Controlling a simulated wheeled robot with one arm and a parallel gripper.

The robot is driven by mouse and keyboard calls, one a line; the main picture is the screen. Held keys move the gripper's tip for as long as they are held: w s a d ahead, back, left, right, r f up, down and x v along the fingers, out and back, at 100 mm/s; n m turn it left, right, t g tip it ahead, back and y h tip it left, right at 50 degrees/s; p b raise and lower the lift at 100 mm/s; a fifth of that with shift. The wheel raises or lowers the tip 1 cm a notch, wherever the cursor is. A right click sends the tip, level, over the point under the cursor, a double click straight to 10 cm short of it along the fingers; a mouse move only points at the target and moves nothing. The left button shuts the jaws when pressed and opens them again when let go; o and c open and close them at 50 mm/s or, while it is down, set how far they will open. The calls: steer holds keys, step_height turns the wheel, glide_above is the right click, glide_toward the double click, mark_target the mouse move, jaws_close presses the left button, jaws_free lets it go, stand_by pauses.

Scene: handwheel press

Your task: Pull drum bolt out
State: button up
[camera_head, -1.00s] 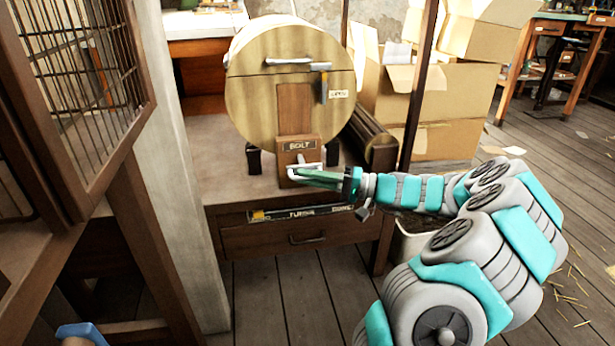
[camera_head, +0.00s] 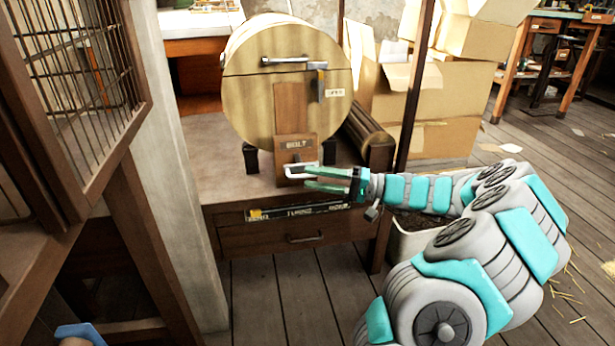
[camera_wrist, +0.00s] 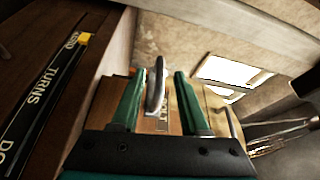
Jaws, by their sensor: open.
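The round wooden drum (camera_head: 250,95) stands on a wooden bench, with a small wooden block labelled BOLT (camera_head: 297,143) at its lower front. A pale metal bolt handle (camera_head: 290,172) sticks out from this block. My gripper (camera_head: 308,178) is open at the handle, its green fingers pointing left. In the wrist view the bolt handle (camera_wrist: 156,86) stands between my two green fingers (camera_wrist: 158,100), with gaps on both sides. The fingers do not appear to press on it. Part of the handle is hidden by a finger in the head view.
A drawer (camera_head: 300,236) and a strip marked TURNS (camera_head: 300,211) are below the bench top. A metal latch (camera_head: 290,60) and a tag are on the drum face. A caged cabinet (camera_head: 70,90) is at left; cardboard boxes (camera_head: 440,90) stand behind at right.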

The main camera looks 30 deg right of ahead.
steer(key=v, duration=0.5)
steer(key=shift+s+d, duration=0.1)
steer(key=shift+s, duration=0.05)
